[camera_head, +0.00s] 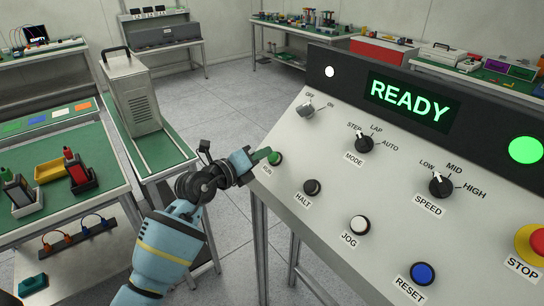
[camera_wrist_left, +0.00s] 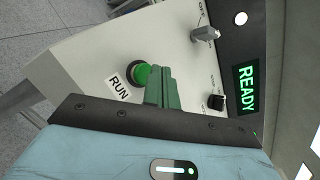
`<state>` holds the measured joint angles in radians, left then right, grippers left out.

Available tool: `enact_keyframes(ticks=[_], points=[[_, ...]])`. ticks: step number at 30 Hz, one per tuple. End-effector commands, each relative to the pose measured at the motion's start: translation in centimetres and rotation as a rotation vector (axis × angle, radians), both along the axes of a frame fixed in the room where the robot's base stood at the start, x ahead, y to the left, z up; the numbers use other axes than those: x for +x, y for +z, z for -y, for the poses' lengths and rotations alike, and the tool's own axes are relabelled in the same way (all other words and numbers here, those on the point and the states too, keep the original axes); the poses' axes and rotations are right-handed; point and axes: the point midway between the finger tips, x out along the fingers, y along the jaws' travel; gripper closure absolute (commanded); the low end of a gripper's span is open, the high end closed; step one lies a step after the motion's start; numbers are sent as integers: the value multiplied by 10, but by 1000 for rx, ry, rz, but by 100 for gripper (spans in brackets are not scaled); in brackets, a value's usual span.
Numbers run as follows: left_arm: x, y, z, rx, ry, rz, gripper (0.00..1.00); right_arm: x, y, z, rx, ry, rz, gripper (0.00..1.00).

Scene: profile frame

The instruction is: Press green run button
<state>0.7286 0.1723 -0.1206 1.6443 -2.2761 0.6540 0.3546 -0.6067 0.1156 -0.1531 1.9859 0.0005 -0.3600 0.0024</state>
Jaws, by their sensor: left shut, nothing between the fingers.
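The green run button (camera_head: 275,159) sits at the left edge of the sloped control panel (camera_head: 320,222), above its RUN label. In the left wrist view the green button (camera_wrist_left: 138,74) shows beside the RUN label (camera_wrist_left: 118,88). My left gripper (camera_head: 264,154) has its green fingers shut and empty, right beside the button. In the left wrist view the fingers (camera_wrist_left: 161,86) overlap the button's edge. I cannot tell whether they touch it. The display (camera_head: 409,101) reads READY. My right gripper is out of view.
The panel also carries a HALT button (camera_head: 312,187), a white JOG button (camera_head: 360,225), a blue RESET button (camera_head: 422,273), a red STOP button (camera_head: 538,241) and several knobs. A large green lamp (camera_head: 525,149) is on the right. A grey case (camera_head: 131,92) stands on the left bench.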

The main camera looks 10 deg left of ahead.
Motion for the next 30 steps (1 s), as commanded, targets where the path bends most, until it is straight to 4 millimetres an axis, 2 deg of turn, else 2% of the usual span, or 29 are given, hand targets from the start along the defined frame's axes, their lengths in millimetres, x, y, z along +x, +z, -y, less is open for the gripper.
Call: enact_keyframes(ticks=[30], points=[[4,-5,3,0,0,0,100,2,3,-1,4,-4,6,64]])
